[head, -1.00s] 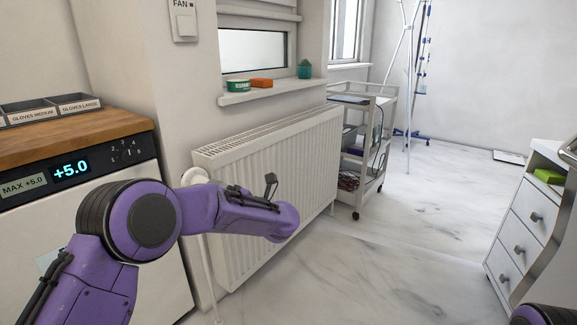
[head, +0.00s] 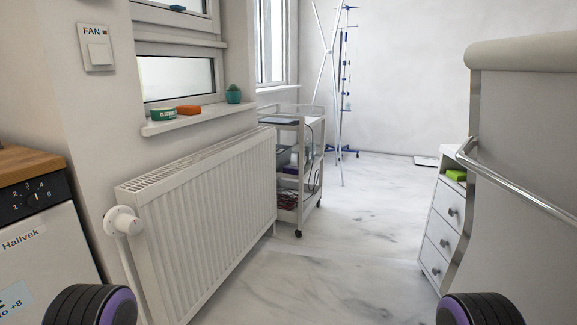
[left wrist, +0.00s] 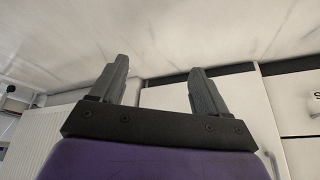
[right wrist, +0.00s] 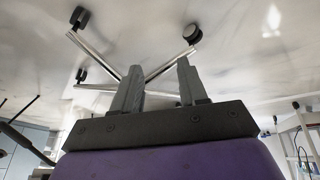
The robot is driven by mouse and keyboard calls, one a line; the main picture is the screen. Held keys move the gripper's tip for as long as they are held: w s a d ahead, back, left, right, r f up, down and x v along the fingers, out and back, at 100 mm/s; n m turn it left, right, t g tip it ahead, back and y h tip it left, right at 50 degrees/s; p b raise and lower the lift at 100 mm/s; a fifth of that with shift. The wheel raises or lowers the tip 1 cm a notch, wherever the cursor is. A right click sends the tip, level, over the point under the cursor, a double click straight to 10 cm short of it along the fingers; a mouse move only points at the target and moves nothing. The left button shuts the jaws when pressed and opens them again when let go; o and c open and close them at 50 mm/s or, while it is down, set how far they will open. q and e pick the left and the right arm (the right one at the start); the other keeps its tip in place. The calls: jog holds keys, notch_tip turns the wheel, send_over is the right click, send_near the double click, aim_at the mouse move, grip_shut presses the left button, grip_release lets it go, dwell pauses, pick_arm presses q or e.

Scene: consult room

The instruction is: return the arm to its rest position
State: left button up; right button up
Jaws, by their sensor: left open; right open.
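My left gripper (left wrist: 157,85) shows in the left wrist view with its two grey fingers apart and nothing between them. Pale floor lies beyond the fingertips, with white cabinet fronts behind. My right gripper (right wrist: 157,80) shows in the right wrist view, also with its fingers apart and empty. A chrome wheeled base (right wrist: 160,70) stands on the floor beyond it. In the head view only a purple and black joint of each of my arms shows, at the bottom left and bottom right. Neither gripper is in the head view.
A white radiator (head: 205,220) stands under the sill at left, beside a white appliance (head: 45,255). A trolley (head: 300,165) is behind it. A drawer cabinet (head: 442,230) and a panel with a metal rail (head: 515,195) stand at right. The floor (head: 330,265) between is clear.

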pick_arm(q)
notch_tip(320, 180, up, 24)
jog(key=s+p, duration=0.2)
jog(key=p, duration=2.2)
jog(key=shift+s+a+g+p, duration=0.25)
jog(key=shift+s+g+p, duration=0.05)
jog(key=shift+s+p, duration=0.1)
